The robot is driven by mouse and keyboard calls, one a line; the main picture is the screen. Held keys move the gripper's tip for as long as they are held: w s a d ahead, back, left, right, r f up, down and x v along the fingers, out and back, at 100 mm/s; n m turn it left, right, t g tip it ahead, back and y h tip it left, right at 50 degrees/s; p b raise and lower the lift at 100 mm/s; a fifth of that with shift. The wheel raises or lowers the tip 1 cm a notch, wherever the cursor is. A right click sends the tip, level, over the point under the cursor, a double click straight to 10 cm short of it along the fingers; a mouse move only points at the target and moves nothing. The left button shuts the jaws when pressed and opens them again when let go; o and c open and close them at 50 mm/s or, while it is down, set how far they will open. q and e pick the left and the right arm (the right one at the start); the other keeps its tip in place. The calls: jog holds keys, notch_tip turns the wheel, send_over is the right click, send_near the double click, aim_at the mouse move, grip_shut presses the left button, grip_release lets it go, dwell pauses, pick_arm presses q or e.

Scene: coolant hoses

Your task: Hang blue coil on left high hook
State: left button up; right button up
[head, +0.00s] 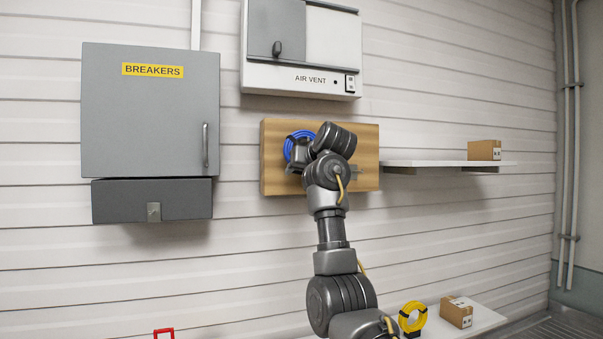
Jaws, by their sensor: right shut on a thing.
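The blue coil (289,147) shows as a ring in front of the left part of a wooden board (369,150) on the wall. My right gripper (293,163) is shut on the blue coil, and my right arm covers much of the coil and the board's middle. Part of a metal hook (357,171) shows at the board's right side. The left high hook is hidden behind the coil and gripper, so I cannot tell whether the coil touches it. My left gripper is not in view.
A grey breaker box (150,115) is on the wall at left. An air vent cabinet (302,50) hangs just above the board. A shelf (430,164) with a cardboard box (484,150) is at right.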

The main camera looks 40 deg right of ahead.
jog(key=shift+s, duration=0.1)
jog(key=o, duration=2.1)
jog(key=shift+a, duration=0.1)
jog(key=shift+c, duration=0.2)
